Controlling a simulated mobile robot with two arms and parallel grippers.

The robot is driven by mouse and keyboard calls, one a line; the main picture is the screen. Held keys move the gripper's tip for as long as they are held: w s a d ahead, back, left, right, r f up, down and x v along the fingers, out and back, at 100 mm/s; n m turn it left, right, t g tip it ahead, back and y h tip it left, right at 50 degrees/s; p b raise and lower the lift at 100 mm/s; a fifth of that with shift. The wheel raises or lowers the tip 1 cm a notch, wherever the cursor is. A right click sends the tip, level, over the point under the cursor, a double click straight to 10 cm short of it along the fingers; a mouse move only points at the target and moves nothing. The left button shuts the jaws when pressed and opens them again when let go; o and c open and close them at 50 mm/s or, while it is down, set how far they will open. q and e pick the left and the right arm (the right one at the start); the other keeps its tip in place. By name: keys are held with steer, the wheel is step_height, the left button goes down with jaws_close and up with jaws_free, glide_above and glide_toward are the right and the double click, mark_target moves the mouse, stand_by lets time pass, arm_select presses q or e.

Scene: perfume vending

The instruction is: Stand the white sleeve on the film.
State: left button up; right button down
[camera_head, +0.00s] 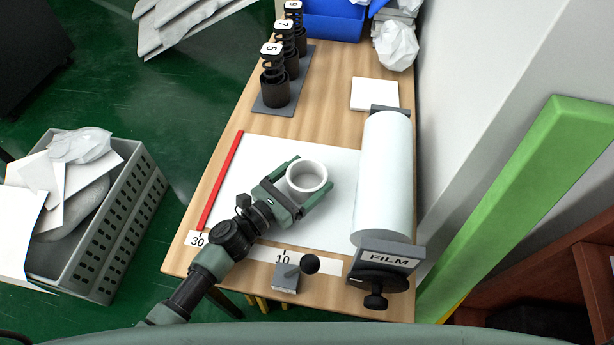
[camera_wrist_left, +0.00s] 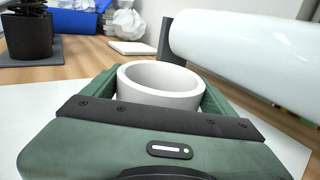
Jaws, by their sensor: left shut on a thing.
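The white sleeve (camera_head: 307,177) is a short, open ring, and my left gripper (camera_head: 309,180) is shut on it, one finger on each side. It also shows in the left wrist view (camera_wrist_left: 160,84) between the green fingers, with its opening facing up. The film (camera_head: 335,222) is a white sheet lying flat on the wooden table, drawn out from the big roll (camera_head: 384,175) on the right. The sleeve is over the sheet; I cannot tell whether its bottom touches the film. My right gripper is not in view.
A red strip (camera_head: 221,180) lies along the film's left edge. A small lever with a black knob (camera_head: 310,263) and the FILM holder (camera_head: 386,262) stand at the front. Several numbered black spring posts (camera_head: 273,88) and a white square (camera_head: 375,94) are farther back. A grey crate (camera_head: 118,220) stands left.

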arm_select(q)
steer(key=shift+f, duration=0.1)
steer(key=shift+f, duration=0.15)
steer(key=o, duration=1.2)
steer(key=shift+c, duration=0.2)
steer(key=shift+r, duration=0.2)
steer(key=shift+s+r, duration=0.1)
steer(key=v, duration=1.2)
